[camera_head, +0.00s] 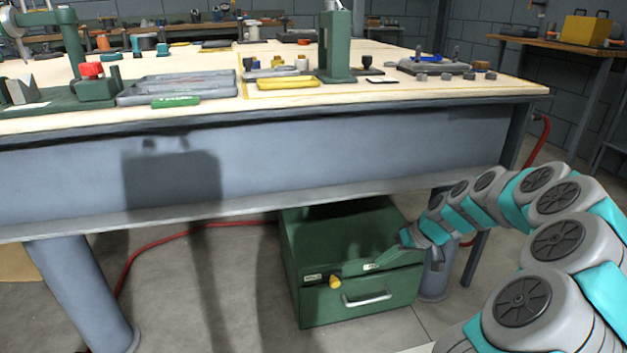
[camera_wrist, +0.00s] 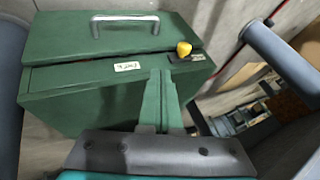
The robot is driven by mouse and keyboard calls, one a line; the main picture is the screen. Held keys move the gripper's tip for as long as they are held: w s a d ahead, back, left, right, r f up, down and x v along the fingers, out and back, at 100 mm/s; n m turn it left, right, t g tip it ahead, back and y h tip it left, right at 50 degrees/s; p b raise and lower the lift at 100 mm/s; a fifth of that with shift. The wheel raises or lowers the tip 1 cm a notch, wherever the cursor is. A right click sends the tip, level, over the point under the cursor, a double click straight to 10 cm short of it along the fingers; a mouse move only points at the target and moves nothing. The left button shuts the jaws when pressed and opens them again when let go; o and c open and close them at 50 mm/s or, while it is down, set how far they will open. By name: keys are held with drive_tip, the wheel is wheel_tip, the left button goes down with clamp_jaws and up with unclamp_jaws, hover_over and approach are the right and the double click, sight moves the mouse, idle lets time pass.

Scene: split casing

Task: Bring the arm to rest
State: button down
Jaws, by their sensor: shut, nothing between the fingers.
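My arm (camera_head: 553,240) reaches in from the right, bent down toward the floor below the workbench. My gripper (camera_head: 350,268) is green and shut, with nothing between its fingers. In the wrist view the closed fingers (camera_wrist: 160,78) point at the same cabinet (camera_wrist: 85,98). The cabinet has a silver handle (camera_head: 366,299), a yellow knob (camera_head: 335,281) and a small white label. The handle (camera_wrist: 124,19) and knob (camera_wrist: 183,49) also show in the wrist view.
The workbench (camera_head: 300,160) stands above the cabinet, its apron and legs close to my arm. Its top holds trays, a green post (camera_head: 334,45) and small parts. A red hose (camera_head: 160,250) lies on the floor. A wooden side table (camera_head: 560,45) stands at back right.

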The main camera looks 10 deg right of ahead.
drive_tip(key=s+a+r+n+g+h+p, duration=0.15)
drive_tip(key=s+a+r+g+p, duration=0.35)
drive_tip(key=s+a+r, duration=1.05)
drive_tip(key=s+r+m+h+p, duration=0.1)
drive_tip(key=s+r+h+p, duration=0.1)
drive_tip(key=s, duration=0.9)
drive_tip(key=s+a+r+m+g+h+p, duration=0.1)
drive_tip(key=s+p, duration=0.4)
drive_tip(key=s, duration=0.6)
drive_tip(key=shift+r+h, duration=0.35)
drive_tip(key=shift+r, duration=0.4)
